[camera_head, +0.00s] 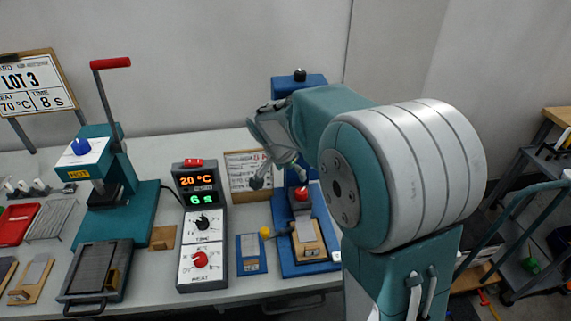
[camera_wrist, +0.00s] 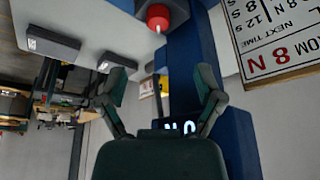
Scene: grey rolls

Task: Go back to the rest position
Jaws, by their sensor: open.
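My gripper (camera_head: 279,176) is open and empty, pointing down in front of the blue press on the bench. In the wrist view its two dark fingers (camera_wrist: 160,85) stand apart with nothing between them. The blue press (camera_head: 306,268) has a red tip (camera_head: 300,193) over a small wooden block with a grey top (camera_head: 307,238). The red tip also shows in the wrist view (camera_wrist: 158,17), beyond the fingers and apart from them. My arm hides part of the press column.
A control box (camera_head: 202,230) reads 20 °C and 6 s. Left of it stands a teal hand press (camera_head: 118,215) with a raised red-handled lever. A blue plate (camera_head: 251,255) lies beside the blue press. A cart (camera_head: 530,230) is at right.

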